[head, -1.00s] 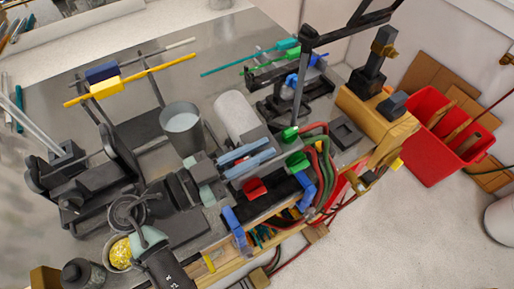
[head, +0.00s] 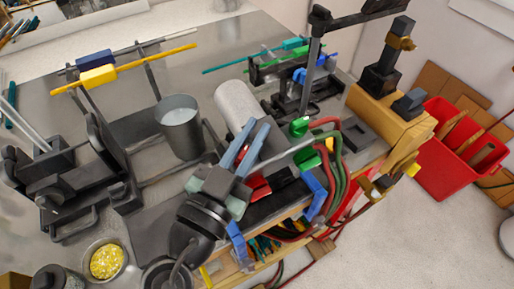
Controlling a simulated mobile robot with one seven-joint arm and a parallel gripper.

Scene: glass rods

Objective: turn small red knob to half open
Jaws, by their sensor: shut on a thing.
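A red knob-like piece (head: 258,187) shows low on the bench equipment, right of my gripper and partly covered by it. My gripper (head: 252,124) points up and away in the picture, with two long blue-grey fingers. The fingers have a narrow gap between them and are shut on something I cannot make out. They cover part of the grey equipment behind the red piece. The red piece's turn angle cannot be read from here.
Green pieces (head: 299,127), a blue clip (head: 313,190) and red and green hoses (head: 340,165) crowd the right side. A grey beaker (head: 181,128) stands left of the fingers. A yellow-filled bowl (head: 107,260) is at front left. A red bin (head: 447,165) stands at right.

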